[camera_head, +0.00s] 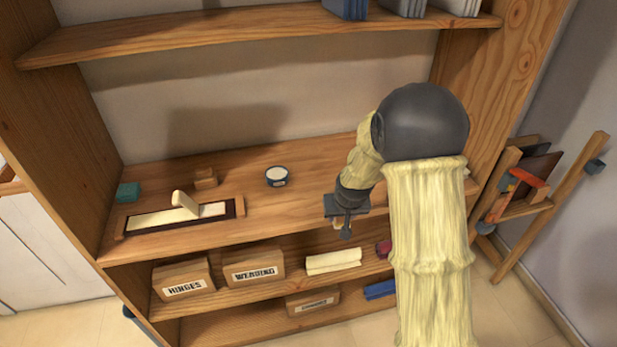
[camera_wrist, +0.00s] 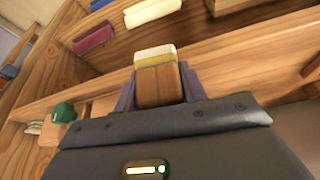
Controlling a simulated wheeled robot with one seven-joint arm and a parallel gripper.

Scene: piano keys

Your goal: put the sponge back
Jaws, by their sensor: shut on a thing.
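My gripper (camera_wrist: 157,80) is shut on a block, apparently the sponge (camera_wrist: 156,56), with a brown face and a pale yellow-and-white end. The fingers press its two sides in the wrist view. In the head view my gripper (camera_head: 345,225) points down at the front edge of the middle shelf (camera_head: 270,210), and only a small pale bit of the held thing shows. A teal block (camera_head: 127,192) lies at the left end of that shelf; its material is unclear.
A dark-rimmed tray (camera_head: 240,207) with white keys, a small wooden block (camera_head: 205,178) and a bowl (camera_head: 277,176) stand on the middle shelf. Labelled boxes (camera_head: 253,267) and a cream roll (camera_head: 333,262) sit below. A green thing (camera_wrist: 64,112) shows in the wrist view.

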